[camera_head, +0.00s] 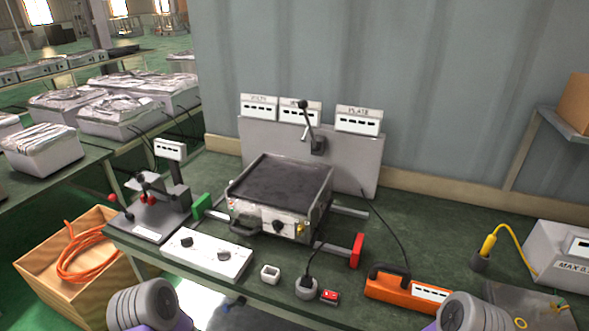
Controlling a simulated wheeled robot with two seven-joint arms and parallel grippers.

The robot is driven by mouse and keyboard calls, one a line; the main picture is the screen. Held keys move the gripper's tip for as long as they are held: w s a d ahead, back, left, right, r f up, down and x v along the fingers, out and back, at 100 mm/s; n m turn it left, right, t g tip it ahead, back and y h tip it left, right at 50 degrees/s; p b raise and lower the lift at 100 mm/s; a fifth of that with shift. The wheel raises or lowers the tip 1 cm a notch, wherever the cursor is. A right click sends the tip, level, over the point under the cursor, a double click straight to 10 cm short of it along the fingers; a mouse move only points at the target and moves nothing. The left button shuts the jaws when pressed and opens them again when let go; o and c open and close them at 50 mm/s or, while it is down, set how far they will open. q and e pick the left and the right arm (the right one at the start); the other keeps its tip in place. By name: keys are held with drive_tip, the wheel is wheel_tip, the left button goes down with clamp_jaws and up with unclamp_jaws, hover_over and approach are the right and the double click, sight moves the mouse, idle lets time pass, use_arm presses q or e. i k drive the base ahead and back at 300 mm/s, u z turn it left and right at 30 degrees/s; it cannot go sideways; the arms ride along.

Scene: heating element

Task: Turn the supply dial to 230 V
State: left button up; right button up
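A white control box (206,256) with two dark knobs lies at the front left of the green workbench. Its left knob (187,241) and right knob (224,255) are both uncovered; their markings are too small to read, so I cannot tell which is the supply dial or its setting. A hot plate unit (282,190) with a dark top stands behind it and has a black front knob (278,227). Grey ribbed parts of my arms show at the bottom left and bottom right, apart from the box. Neither gripper's fingers can be seen.
Three white displays, one labelled PLATE (358,119), top a grey panel behind the hot plate. A lever press (150,208) stands left. A plug (306,288), small white cup (270,274) and orange carrier (407,290) line the front edge. A wooden crate (45,272) stands left.

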sight(187, 242)
drive_tip(key=u, duration=0.2)
drive_tip(key=k, duration=0.45)
drive_tip(key=u, duration=2)
drive_tip(key=i, duration=1.55)
drive_tip(key=z, duration=0.85)
drive_tip(key=i, duration=0.85)
drive_tip(key=z, duration=0.9)
